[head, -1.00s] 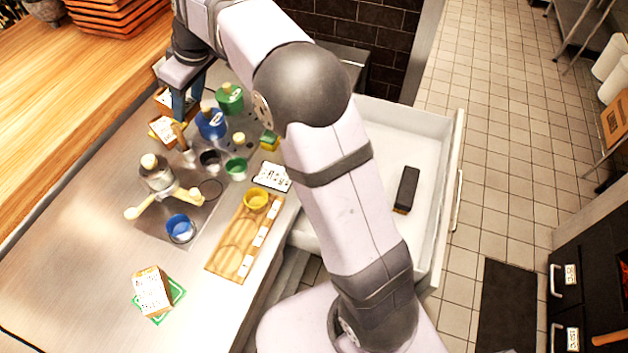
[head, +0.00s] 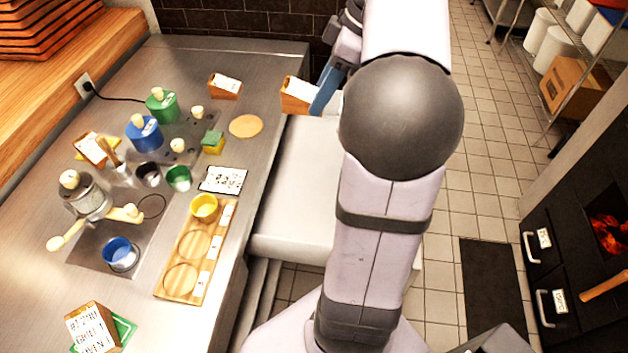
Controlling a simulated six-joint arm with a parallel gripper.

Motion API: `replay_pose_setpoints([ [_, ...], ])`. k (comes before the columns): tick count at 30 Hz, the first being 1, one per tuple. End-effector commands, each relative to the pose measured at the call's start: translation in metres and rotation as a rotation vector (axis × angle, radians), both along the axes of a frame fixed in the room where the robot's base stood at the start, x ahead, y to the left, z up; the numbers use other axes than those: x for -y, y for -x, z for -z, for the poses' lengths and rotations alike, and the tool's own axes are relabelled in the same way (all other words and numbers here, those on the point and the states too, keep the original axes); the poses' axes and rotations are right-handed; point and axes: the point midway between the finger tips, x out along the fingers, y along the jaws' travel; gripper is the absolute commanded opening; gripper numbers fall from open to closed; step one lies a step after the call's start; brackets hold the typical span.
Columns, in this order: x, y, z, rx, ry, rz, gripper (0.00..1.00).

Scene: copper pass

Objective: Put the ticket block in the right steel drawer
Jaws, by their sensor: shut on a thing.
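My gripper (head: 318,97), with blue fingers, is shut on a wooden ticket block (head: 296,97) with a white printed face. It holds the block just past the counter's right edge, near the far end of an open pale drawer (head: 292,243). My arm covers much of the drawer, including its right side. Other similar ticket blocks stand on the counter: one (head: 225,87) at the back, one (head: 92,149) at the left, and one (head: 93,328) on a green mat at the front.
The steel counter (head: 255,60) carries blue (head: 144,134) and green (head: 162,106) canisters, small cups, a wooden board (head: 183,280) and a printed card (head: 222,180). A black oven unit with drawers (head: 545,270) stands at the right. Tiled floor lies between.

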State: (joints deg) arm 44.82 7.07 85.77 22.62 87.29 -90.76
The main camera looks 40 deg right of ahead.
Motion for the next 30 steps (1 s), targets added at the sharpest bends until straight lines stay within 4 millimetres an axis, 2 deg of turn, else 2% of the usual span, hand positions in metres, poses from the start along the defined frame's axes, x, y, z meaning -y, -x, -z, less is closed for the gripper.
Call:
replay_pose_setpoints([
  [4, 0.014, 0.027, 0.003, 0.002, 0.002, 0.001, 0.17],
  [9, 0.01, 0.024, 0.032, -0.002, -0.002, -0.005, 0.17],
  [13, 0.01, 0.024, 0.067, -0.005, -0.005, -0.004, 0.17],
  [21, 0.01, 0.024, 0.167, -0.007, -0.007, -0.003, 0.17],
  [24, 0.01, 0.024, 0.194, -0.005, -0.005, -0.004, 0.17],
  [27, 0.01, 0.023, 0.213, -0.003, -0.003, -0.003, 0.17],
  [30, 0.011, 0.023, 0.224, -0.001, -0.001, -0.005, 0.17],
])
